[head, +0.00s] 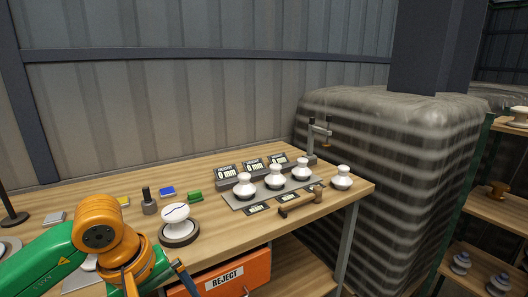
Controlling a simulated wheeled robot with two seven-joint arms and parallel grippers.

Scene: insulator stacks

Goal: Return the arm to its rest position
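My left arm (98,240), green with orange joints, comes in from the lower left and bends down over the bench's front edge. Its gripper cannot be made out; the lower part of the arm leaves the bottom of the picture. My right arm and gripper are not in the head view. White insulators stand on the wooden bench (150,196): three in a row on a grey plate (235,200), with the middle one (275,177) between two others, and one (342,177) alone to their right.
Small displays (254,166) stand behind the row. A hammer (300,202) lies in front. An orange REJECT bin (235,275) sits under the bench front. A wrapped pallet stack (390,170) and shelving (492,210) stand at right.

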